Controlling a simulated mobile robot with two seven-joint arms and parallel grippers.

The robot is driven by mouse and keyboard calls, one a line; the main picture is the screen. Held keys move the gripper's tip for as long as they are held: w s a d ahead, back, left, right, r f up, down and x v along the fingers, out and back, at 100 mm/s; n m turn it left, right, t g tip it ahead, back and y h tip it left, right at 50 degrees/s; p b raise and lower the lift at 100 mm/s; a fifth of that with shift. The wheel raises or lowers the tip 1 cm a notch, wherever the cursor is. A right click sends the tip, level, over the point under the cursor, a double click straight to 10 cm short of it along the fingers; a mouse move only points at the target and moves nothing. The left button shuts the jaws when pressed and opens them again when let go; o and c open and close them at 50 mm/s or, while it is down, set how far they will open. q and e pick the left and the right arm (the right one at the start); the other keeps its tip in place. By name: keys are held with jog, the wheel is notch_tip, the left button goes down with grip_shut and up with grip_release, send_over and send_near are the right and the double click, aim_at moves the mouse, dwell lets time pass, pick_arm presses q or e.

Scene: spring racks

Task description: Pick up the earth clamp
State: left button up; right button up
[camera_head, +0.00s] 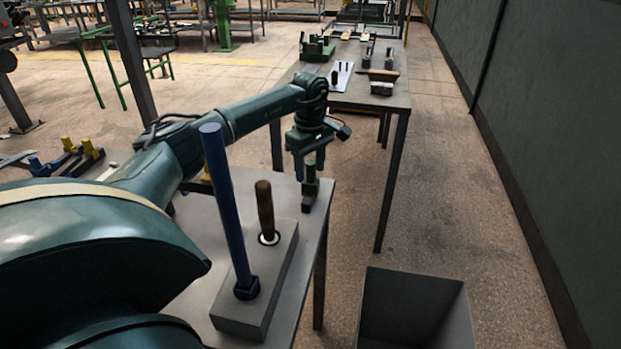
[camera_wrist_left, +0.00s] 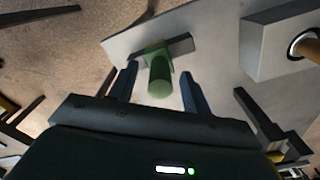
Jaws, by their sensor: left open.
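The green earth clamp (camera_head: 309,190) stands upright near the far right corner of the near table. It has a rounded green top on a dark flat base. My left gripper (camera_head: 309,166) is right above it, pointing down, with its fingers apart. In the left wrist view, the clamp (camera_wrist_left: 159,82) shows between the two open fingers of the left gripper (camera_wrist_left: 159,74), and I see no clear contact. My right gripper is not in view.
A grey block (camera_head: 228,308) on the near table (camera_head: 311,240) holds a tall blue post (camera_head: 222,190) and a wooden-handled tool (camera_head: 265,208). A grey bin (camera_head: 372,310) stands on the floor at right. Another table (camera_head: 345,97) with tools is beyond.

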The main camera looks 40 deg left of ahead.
pick_arm(q)
jog(key=shift+f, duration=0.2)
jog(key=shift+c, duration=0.6)
jog(key=c, duration=0.8)
jog(key=shift+c, duration=0.2)
